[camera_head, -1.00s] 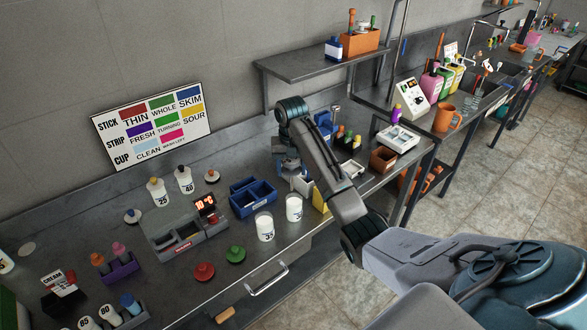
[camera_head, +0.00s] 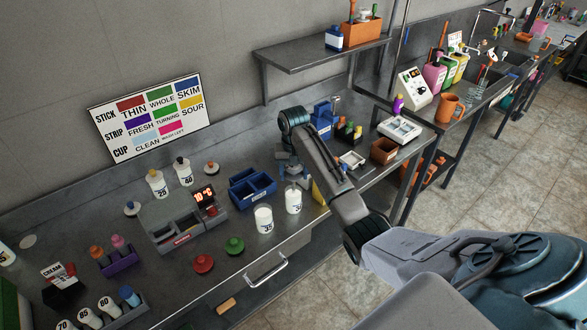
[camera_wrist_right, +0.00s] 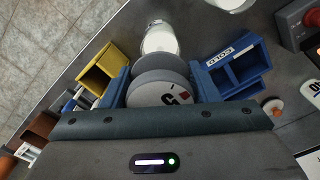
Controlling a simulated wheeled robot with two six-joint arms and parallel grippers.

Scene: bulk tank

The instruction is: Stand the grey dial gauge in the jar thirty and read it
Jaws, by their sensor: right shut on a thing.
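My right gripper (camera_head: 292,170) reaches down from the right arm at the counter's front right. In the right wrist view it is shut on the grey dial gauge (camera_wrist_right: 160,88), a round disc with a pale face and dark and red marks, between the blue fingers. The white jar thirty (camera_head: 293,200) stands upright just below the gripper in the head view. A white jar (camera_wrist_right: 160,38) shows right beyond the gauge in the right wrist view. Whether the gauge's stem is inside the jar is hidden. My left gripper is not in view.
Jar thirty-five (camera_head: 264,219) stands close to jar thirty's left. A blue divided tray (camera_head: 253,200) lies behind them, and a yellow bin (camera_wrist_right: 103,68) is beside the gripper. Red (camera_head: 204,263) and green (camera_head: 235,245) lids lie to the left. The counter's front edge is near.

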